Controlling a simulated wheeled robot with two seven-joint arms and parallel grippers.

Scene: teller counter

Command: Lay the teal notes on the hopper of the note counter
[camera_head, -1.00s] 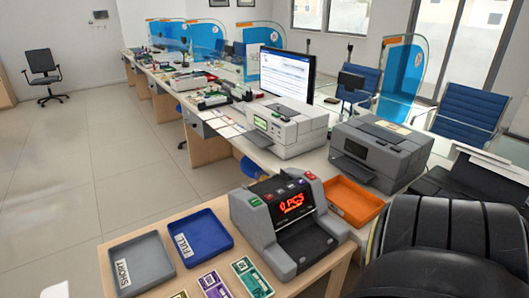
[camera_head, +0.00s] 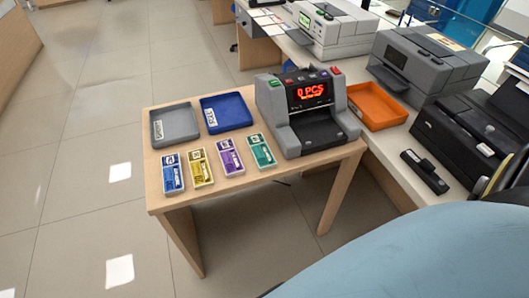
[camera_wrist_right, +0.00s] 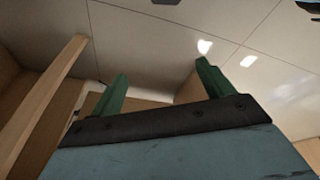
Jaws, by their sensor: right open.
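The teal notes (camera_head: 261,151) lie on the wooden side table, at the right end of a row of note stacks, just left of the note counter. The note counter (camera_head: 308,110) is grey and black, with a red display that reads 0 PCS. Its hopper is at the top, behind the display, and I cannot make out its inside. My right gripper (camera_wrist_right: 160,85) shows in the right wrist view with its two green fingers apart and nothing between them. It points at the floor and table legs. My left gripper is out of view.
Purple notes (camera_head: 229,157), yellow notes (camera_head: 200,168) and blue notes (camera_head: 172,173) lie left of the teal ones. A grey tray (camera_head: 157,138) and a blue tray (camera_head: 207,126) stand behind them. An orange tray (camera_head: 381,122) is right of the counter. A wooden table leg (camera_wrist_right: 42,105) is close by.

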